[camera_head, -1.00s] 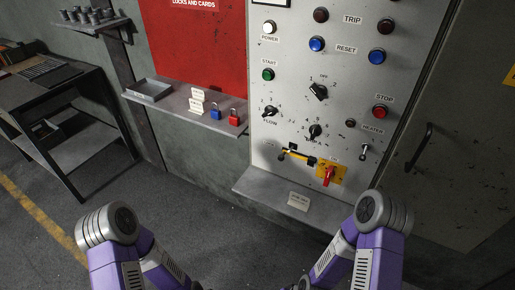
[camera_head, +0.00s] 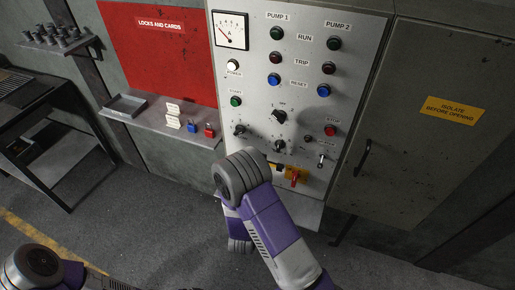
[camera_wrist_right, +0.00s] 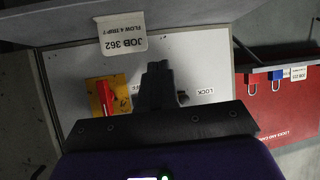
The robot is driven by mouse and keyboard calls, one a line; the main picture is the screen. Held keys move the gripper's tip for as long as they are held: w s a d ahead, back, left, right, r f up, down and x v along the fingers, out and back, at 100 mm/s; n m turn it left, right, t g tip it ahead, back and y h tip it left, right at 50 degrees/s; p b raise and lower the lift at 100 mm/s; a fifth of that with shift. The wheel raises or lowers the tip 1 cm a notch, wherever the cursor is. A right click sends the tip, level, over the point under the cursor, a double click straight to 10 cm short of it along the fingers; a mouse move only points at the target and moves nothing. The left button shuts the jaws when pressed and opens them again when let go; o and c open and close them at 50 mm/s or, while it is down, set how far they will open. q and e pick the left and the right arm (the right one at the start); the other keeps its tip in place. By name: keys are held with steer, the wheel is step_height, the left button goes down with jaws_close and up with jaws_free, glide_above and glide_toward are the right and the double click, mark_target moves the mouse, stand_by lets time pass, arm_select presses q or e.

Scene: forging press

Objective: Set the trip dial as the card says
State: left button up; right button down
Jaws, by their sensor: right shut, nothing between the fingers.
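In the head view the grey control panel carries a black pointer knob (camera_head: 278,117), a lower black knob (camera_head: 279,145) and the FLOW knob (camera_head: 239,131). Their labels are too small to tell which is the trip dial. The card (camera_wrist_right: 122,35) shows upside down in the right wrist view, reading JOB 362 and FLOW 4, with a TRIP figure that looks like 7. My left gripper is out of view.
A yellow plate with a red handle (camera_head: 294,178) sits low on the panel, beside a toggle switch (camera_head: 321,161). A shelf (camera_head: 150,117) at left holds a tray, cards, a blue padlock (camera_head: 193,127) and a red padlock (camera_head: 209,130). A cabinet door stands right.

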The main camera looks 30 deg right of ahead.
mark_target(279, 146)
step_height(279, 146, up, 19)
steer(key=w+d+m+t+h+p, duration=0.2)
steer(key=h+p, duration=0.3)
steer(key=h, duration=0.1)
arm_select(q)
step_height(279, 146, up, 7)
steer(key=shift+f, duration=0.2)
arm_select(e)
steer(key=shift+x, duration=4.35)
steer(key=shift+s+d+r, duration=0.1)
steer(key=shift+s+r, duration=0.05)
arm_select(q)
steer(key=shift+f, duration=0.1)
arm_select(e)
steer(key=shift+s+d, duration=0.45)
steer(key=shift+s, duration=0.1)
